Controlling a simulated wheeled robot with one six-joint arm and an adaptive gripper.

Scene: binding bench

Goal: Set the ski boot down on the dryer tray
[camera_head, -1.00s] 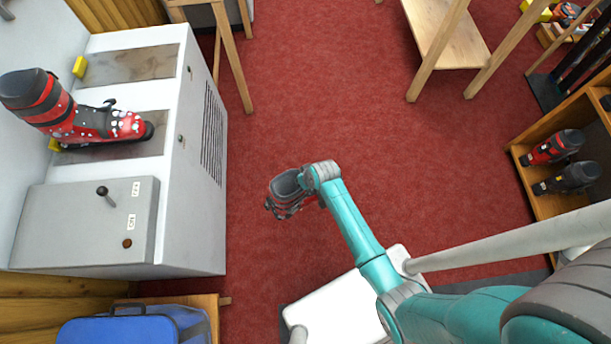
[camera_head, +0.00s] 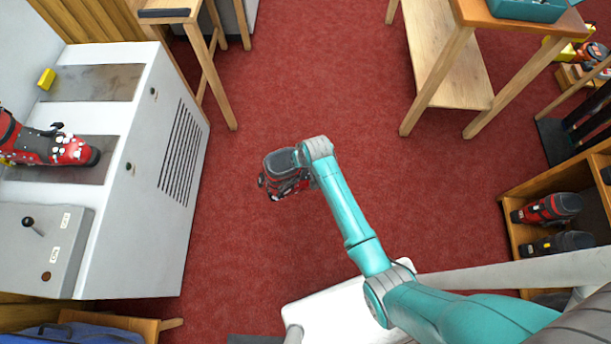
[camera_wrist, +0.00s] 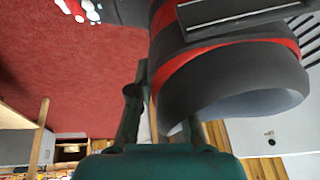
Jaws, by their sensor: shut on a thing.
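A dark grey and red ski boot (camera_head: 283,170) hangs from my gripper (camera_head: 300,157), above the red floor in the head view. My gripper is shut on its cuff; the boot (camera_wrist: 235,75) fills much of the wrist view and hides part of the fingers (camera_wrist: 165,115). The white dryer (camera_head: 150,215) stands at the left, apart from the held boot. One dark tray (camera_head: 75,178) on its top bears another red, black and white-spotted boot (camera_head: 50,150).
A grey control box (camera_head: 40,250) with a lever stands at the dryer's near end. Wooden tables (camera_head: 450,60) stand at the back. A shelf (camera_head: 520,238) with boots is at the right, a blue bag (camera_head: 75,335) at lower left. Red floor (camera_head: 330,90) is open between.

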